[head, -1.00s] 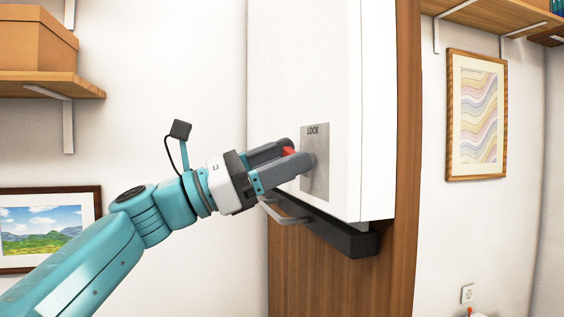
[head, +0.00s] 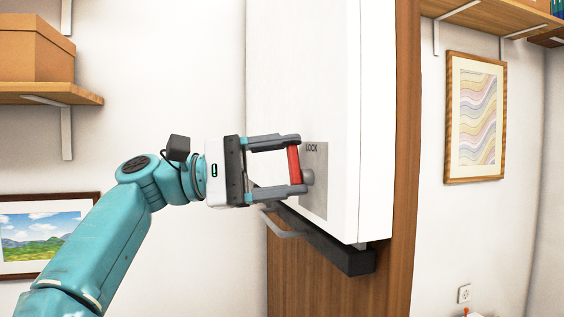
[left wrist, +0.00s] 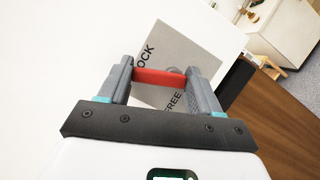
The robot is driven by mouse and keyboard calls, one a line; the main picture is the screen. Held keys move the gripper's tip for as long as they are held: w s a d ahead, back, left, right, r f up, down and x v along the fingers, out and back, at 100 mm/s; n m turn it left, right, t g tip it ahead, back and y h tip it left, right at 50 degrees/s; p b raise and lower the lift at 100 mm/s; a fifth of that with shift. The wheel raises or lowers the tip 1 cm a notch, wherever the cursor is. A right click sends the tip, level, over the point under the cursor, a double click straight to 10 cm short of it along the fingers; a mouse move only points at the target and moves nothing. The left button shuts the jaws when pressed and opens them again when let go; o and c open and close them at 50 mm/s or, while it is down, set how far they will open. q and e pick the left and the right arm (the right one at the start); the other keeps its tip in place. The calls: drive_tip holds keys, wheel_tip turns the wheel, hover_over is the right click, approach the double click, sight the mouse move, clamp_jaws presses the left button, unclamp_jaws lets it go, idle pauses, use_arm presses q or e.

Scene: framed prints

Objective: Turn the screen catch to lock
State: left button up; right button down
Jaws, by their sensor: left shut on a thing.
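The screen is a tall white panel (head: 300,80) with a grey catch plate (head: 316,205) near its lower edge. The plate reads LOCK at its top; FREE shows too in the left wrist view, on the plate (left wrist: 185,50). The red catch handle (head: 294,165) stands nearly upright in the head view, beside a round grey knob (head: 308,177). My left gripper (head: 298,164) is shut on the red handle, one finger at its upper end and one at its lower. In the left wrist view the red handle (left wrist: 160,76) spans between both fingertips. My right gripper is out of view.
Framed prints hang at left (head: 40,235) and right (head: 475,115). A shelf (head: 50,94) with a box is upper left.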

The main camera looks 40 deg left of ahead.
use_arm(q)
drive_tip(key=m, duration=0.2)
drive_tip(key=m+g, duration=0.1)
drive_tip(key=shift+s+d+r+m+y, duration=0.1)
drive_tip(key=shift+d+m+y, duration=0.2)
drive_tip(key=shift+y, duration=0.1)
drive_tip(key=shift+m, duration=0.3)
drive_tip(key=o, duration=1.1)
drive_tip(key=shift+c, duration=0.2)
